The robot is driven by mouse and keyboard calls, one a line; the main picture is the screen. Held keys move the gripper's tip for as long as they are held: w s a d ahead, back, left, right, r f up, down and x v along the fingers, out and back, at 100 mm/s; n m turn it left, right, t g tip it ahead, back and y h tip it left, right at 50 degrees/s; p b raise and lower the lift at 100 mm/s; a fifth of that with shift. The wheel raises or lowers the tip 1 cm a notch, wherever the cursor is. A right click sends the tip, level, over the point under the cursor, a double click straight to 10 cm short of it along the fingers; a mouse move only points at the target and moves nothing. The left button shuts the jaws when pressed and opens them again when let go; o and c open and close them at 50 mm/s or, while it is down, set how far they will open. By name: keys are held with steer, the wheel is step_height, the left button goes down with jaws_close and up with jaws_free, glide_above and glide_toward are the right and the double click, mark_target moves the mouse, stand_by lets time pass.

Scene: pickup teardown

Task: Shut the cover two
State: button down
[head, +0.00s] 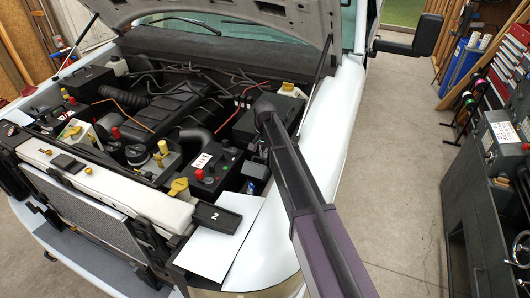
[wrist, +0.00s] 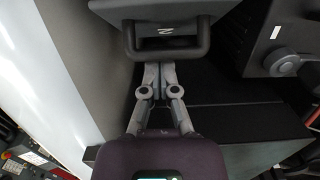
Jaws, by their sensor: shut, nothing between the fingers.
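In the head view a flat black piece marked 2 (head: 218,218) lies at the front right corner of the engine bay, beside a white panel. In the wrist view a dark block with a small pale mark like a turned 2 (wrist: 165,29) fills the top middle, with a dark U-shaped handle (wrist: 166,53) on its near edge. I cannot tell whether both views show the same part, or how far a cover stands open. My gripper (wrist: 155,69) is shut and empty, its fingertips close below the handle; contact is unclear. In the head view it is hidden.
Two batteries (head: 208,170), hoses and caps fill the engine bay under the raised hood (head: 230,18). My arm crosses the white right fender (head: 335,130). A dark box with a round knob (wrist: 282,62) is at right in the wrist view. The floor aisle (head: 395,150) is clear.

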steer(key=shift+s+a+r+t, duration=0.2)
steer(key=shift+s+t, duration=0.2)
steer(key=shift+s, duration=0.15)
stand_by(0.8)
